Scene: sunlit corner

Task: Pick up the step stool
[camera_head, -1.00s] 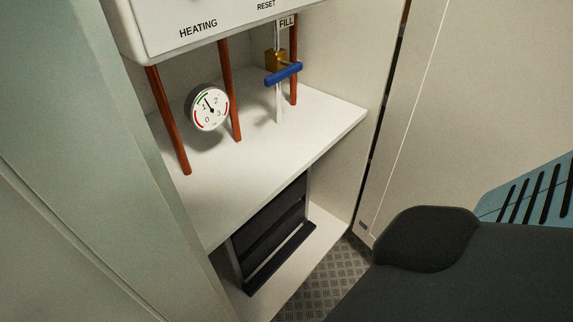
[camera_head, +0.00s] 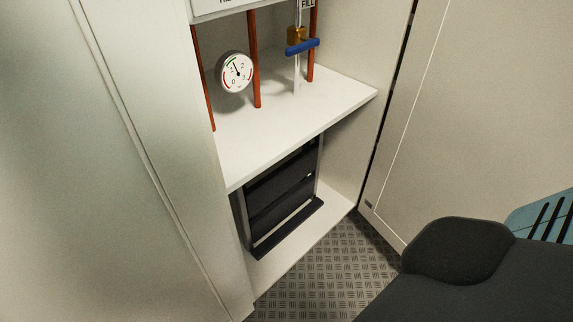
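The step stool (camera_head: 283,187) appears as a dark, folded-looking frame with black treads and grey side rails. It stands upright in the low compartment of the cupboard, under the white shelf. Its bottom black edge (camera_head: 290,230) rests on or just above the white cupboard floor. The shelf and the left cupboard wall hide its top and part of its left side. Neither of my grippers is in view, and nothing is seen touching the stool.
The white shelf (camera_head: 290,112) juts out above the stool, with copper pipes, a pressure gauge (camera_head: 236,72) and a blue-handled valve (camera_head: 302,47) above it. A pale panel (camera_head: 140,200) stands close at left. Patterned floor (camera_head: 325,262) is clear before the cupboard. Dark shapes cover the lower right.

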